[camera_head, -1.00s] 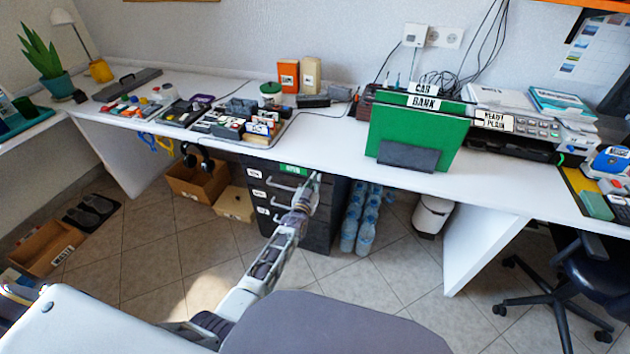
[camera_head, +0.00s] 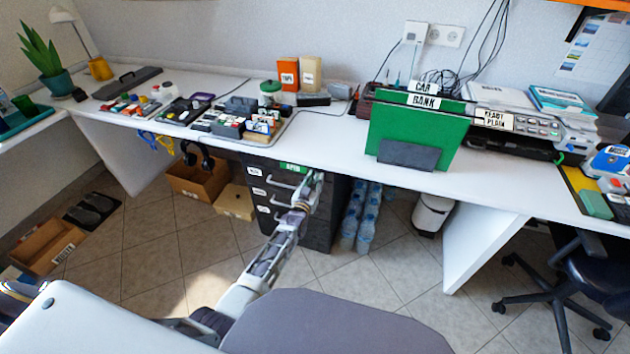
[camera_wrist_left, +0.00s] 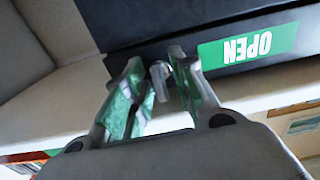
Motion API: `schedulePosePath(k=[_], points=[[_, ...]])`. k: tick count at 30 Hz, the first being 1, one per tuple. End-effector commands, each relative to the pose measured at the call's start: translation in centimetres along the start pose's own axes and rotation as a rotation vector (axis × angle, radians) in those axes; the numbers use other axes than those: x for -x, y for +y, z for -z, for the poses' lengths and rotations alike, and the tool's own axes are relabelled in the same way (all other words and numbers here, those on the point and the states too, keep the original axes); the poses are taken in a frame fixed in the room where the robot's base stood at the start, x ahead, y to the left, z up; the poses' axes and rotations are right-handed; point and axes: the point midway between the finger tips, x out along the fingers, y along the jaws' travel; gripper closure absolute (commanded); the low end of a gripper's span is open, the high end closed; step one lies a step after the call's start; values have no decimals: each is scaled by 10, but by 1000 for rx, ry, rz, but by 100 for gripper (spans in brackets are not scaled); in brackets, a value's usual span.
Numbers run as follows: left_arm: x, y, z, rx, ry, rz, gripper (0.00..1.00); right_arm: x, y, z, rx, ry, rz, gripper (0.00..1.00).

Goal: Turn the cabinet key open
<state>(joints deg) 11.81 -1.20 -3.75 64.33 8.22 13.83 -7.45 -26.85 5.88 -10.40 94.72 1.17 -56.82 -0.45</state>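The dark drawer cabinet (camera_head: 318,232) stands under the white desk, with a green label (camera_head: 293,168) at its top front. In the left wrist view this label reads OPEN (camera_wrist_left: 248,47) and appears upside down. The small metal key (camera_wrist_left: 160,80) sits at the cabinet front beside the label. My left gripper (camera_head: 314,181) is at the cabinet's upper right front corner. In the left wrist view its two fingers (camera_wrist_left: 157,62) stand apart on either side of the key, with a narrow gap on the left. Firm contact is not visible. My right gripper is not in view.
The desk edge (camera_head: 340,148) overhangs just above the cabinet. Drawer handles (camera_head: 283,182) stick out left of my gripper. Water bottles (camera_head: 358,222) stand right of the cabinet, and a cardboard box (camera_head: 235,202) lies left of it. The tiled floor in front is mostly clear.

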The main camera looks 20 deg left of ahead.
Motion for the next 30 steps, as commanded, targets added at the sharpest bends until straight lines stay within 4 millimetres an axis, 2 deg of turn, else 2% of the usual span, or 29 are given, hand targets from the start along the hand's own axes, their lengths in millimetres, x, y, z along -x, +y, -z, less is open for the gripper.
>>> schedulePosePath(k=[14, 30], points=[[2, 0, 1, -1, 2, 0, 71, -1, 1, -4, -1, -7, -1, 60], [39, 0, 0, -1, 0, 0, 71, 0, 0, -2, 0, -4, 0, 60]])
